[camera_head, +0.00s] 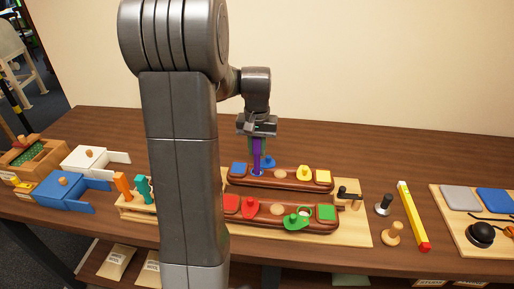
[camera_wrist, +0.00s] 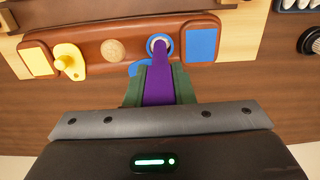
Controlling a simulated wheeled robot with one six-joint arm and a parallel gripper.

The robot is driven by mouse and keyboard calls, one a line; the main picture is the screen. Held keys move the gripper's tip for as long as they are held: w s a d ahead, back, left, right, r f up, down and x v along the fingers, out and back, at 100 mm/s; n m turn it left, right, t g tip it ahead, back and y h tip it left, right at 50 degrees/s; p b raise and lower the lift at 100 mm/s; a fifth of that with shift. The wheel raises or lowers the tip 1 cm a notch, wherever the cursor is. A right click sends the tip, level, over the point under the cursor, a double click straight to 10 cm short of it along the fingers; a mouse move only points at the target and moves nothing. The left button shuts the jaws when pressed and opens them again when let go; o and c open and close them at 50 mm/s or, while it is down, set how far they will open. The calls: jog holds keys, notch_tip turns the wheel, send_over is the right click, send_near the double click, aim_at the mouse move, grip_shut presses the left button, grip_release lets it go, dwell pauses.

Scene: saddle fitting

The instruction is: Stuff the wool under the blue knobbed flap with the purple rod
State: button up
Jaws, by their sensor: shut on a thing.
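My gripper (camera_wrist: 160,90) is shut on the purple rod (camera_wrist: 159,88), which points down at the far brown saddle (camera_wrist: 107,22). The rod also shows in the head view (camera_head: 257,158). In the wrist view its tip is at a blue-rimmed round opening (camera_wrist: 153,37) beside a blue square pad (camera_wrist: 203,44). I cannot tell how deep the tip sits. The blue knobbed flap (camera_head: 269,162) is swung to the side of the opening; my gripper partly covers it in the wrist view (camera_wrist: 138,68). No wool is clearly distinguishable; the opening's inside is mostly hidden by the rod.
The saddle also bears a yellow knobbed flap (camera_head: 304,173) and a tan disc. A nearer saddle (camera_head: 264,222) has red and green flaps. Blue (camera_head: 70,194) and white boxes stand left. A yellow bar (camera_head: 413,214) and black-topped peg (camera_head: 384,205) lie or stand right.

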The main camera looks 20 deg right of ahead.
jog(key=shift+r+p, duration=2.45)
jog(key=shift+r, duration=0.85)
